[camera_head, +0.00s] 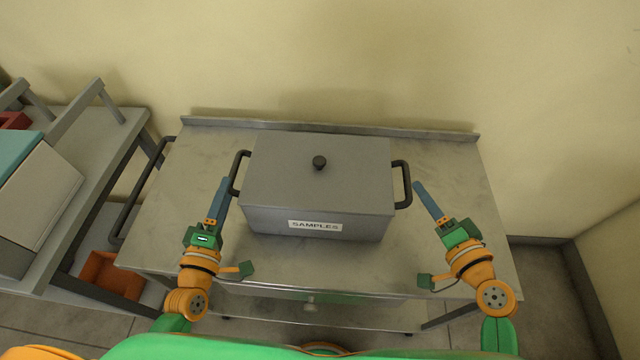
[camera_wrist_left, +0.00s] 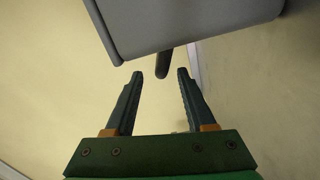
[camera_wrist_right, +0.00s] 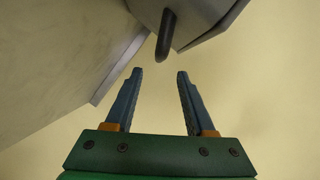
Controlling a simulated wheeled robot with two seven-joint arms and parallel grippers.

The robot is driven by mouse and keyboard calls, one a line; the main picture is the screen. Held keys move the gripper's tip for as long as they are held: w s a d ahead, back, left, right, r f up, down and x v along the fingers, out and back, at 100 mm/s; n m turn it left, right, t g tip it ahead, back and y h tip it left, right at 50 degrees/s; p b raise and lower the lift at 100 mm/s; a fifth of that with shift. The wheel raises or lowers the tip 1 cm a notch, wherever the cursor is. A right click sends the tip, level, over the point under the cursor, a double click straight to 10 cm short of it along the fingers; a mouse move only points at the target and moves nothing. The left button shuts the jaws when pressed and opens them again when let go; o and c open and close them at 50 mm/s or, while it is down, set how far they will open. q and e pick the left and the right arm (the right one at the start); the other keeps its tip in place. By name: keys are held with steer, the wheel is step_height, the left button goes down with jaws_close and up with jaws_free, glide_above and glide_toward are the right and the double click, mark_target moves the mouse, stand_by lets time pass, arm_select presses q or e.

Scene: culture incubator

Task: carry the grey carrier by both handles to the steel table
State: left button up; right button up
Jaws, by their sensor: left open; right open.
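The grey carrier (camera_head: 318,180) with a black lid knob and a SAMPLES label rests on the steel table (camera_head: 450,165). Its black left handle (camera_head: 238,172) and right handle (camera_head: 403,184) stick out from its sides. My left gripper (camera_head: 224,183) is open beside the left handle; in the left wrist view the handle (camera_wrist_left: 163,62) lies just beyond the open fingertips (camera_wrist_left: 161,73). My right gripper (camera_head: 419,186) is open beside the right handle; in the right wrist view the handle (camera_wrist_right: 166,36) is beyond the open fingertips (camera_wrist_right: 160,72). Neither gripper holds anything.
A grey cart or bench (camera_head: 95,135) stands at the left with a white and teal box (camera_head: 38,195) on it and an orange bin (camera_head: 110,275) below. A wall is close behind the table. The table top is bare on both sides of the carrier.

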mark_target(240, 153)
arm_select(q)
steer(key=w, duration=0.7)
steer(key=shift+w+d+f, duration=0.1)
steer(key=shift+w+d, duration=0.05)
steer(key=shift+d, duration=0.05)
arm_select(e)
steer(key=x, duration=0.7)
steer(key=shift+w+a+f, duration=0.1)
steer(key=shift+f, duration=0.05)
arm_select(q)
jaws_close()
arm_select(e)
jaws_close()
